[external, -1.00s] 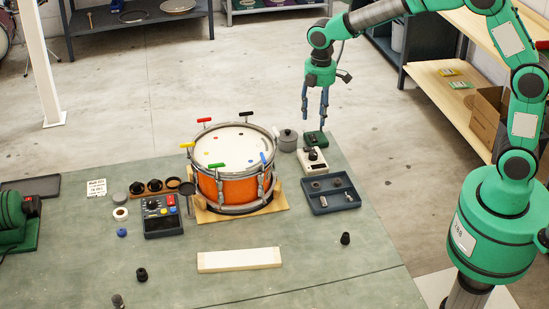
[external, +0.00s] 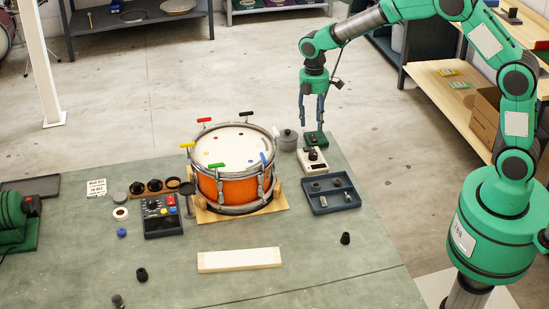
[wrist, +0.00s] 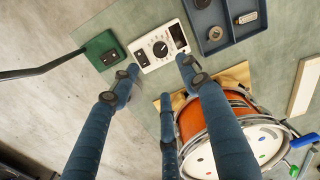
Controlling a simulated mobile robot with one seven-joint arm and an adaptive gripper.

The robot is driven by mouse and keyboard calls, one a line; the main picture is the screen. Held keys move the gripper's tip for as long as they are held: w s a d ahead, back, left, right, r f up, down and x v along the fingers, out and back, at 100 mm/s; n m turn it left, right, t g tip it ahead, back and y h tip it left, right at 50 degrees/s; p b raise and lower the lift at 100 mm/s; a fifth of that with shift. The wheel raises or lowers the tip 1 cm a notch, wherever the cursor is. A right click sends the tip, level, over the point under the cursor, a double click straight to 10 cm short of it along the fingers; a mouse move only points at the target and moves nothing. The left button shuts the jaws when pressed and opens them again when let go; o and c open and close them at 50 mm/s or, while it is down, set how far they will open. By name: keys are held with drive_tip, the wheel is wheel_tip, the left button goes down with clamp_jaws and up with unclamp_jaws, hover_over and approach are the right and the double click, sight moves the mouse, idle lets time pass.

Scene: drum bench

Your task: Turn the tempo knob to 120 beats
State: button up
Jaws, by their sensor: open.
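A cream-coloured box with a dark round knob (external: 313,156) sits at the back right of the bench; I take it for the tempo box. In the wrist view the box (wrist: 144,59) shows a dial knob (wrist: 160,48) with marks around it, too small to read, and a dark slot beside it. My gripper (external: 312,121) is open and empty, pointing down above the bench's back edge, just behind the box. In the wrist view its blue fingers (wrist: 157,82) are spread, with the box beyond their tips. The fingers and knob appear apart.
An orange drum (external: 232,187) stands left of the box. A green block (external: 317,139) lies behind it, and a blue tray (external: 333,205) with small parts lies in front. A grey lidded pot (external: 288,140) is close by. A dark control panel (external: 163,225) stands left.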

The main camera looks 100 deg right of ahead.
sight(313, 153)
drive_tip(key=f, duration=0.4)
drive_tip(key=f+b, duration=0.1)
drive_tip(key=f, duration=0.4)
drive_tip(key=f+b, duration=0.1)
drive_tip(key=f, duration=0.3)
drive_tip(key=shift+s+a+f, duration=0.1)
drive_tip(key=shift+a+f, duration=0.05)
drive_tip(key=shift+a, duration=0.2)
drive_tip(key=c, duration=1.2)
